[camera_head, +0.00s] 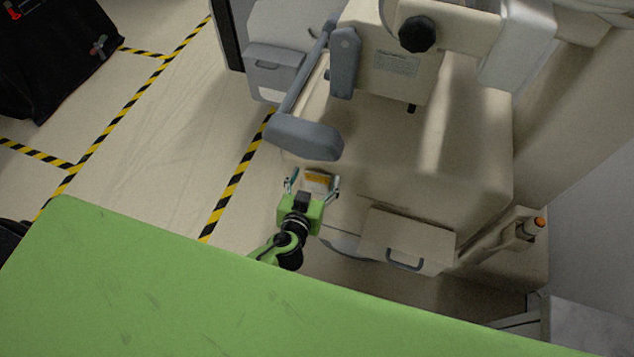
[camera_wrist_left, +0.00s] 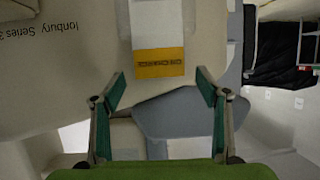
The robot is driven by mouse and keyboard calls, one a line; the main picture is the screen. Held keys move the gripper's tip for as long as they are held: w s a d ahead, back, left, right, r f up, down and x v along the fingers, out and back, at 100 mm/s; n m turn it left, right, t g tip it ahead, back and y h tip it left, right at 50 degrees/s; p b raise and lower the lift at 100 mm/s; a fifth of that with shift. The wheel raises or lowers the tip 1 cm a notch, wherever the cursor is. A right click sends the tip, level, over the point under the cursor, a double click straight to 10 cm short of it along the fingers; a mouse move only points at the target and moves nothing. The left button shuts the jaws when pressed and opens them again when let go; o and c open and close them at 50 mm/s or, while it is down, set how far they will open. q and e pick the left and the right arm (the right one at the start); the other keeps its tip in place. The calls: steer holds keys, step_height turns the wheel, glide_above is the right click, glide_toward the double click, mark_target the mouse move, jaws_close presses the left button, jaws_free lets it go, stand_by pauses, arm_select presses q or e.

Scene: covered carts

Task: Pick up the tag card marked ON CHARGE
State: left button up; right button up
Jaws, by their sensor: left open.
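The tag card (camera_head: 318,179) is a small white card with an orange-yellow band. It shows just beyond the fingertips of my left gripper (camera_head: 313,184), against the beige machine. My right gripper is not in view.
The beige machine (camera_head: 430,150) stands close around the left gripper, with a grey handle arm (camera_head: 305,137) just above it. A drawer-like box with a handle (camera_head: 408,240) is at lower right. A green surface (camera_head: 200,290) fills the front. Striped floor (camera_head: 150,130) is open at left.

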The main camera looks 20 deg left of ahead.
arm_select(q)
steer(key=c, duration=1.1)
